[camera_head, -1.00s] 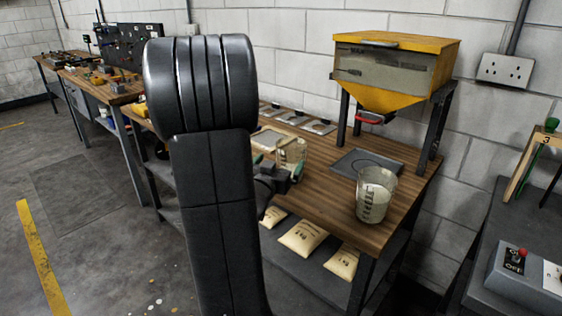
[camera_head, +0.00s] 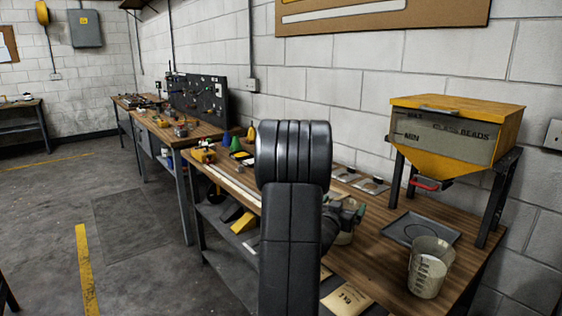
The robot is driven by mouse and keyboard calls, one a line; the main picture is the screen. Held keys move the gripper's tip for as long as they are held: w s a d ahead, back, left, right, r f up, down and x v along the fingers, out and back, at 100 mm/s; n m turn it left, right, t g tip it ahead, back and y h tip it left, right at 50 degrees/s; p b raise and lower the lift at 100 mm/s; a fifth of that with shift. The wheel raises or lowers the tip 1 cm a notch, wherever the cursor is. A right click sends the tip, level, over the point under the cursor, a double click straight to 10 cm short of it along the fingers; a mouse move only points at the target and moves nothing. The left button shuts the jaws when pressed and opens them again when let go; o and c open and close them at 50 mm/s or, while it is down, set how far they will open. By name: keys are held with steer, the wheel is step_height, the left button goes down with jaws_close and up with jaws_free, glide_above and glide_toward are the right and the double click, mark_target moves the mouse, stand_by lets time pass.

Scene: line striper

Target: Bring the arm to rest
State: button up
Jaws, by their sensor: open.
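My black arm stands upright across the middle of the view, in front of the wooden workbench (camera_head: 385,268). My gripper (camera_head: 350,208) shows just right of the arm, over the bench, small and partly hidden by the arm. Its fingers are open, with greenish tips.
A yellow hopper (camera_head: 455,135) on dark legs stands at the bench's right, over a grey tray (camera_head: 412,229). Another measuring jug (camera_head: 430,270) with pale contents stands at the front edge. The floor at left (camera_head: 140,220) is clear.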

steer(key=shift+r+p, duration=0.35)
steer(key=shift+r, duration=1.45)
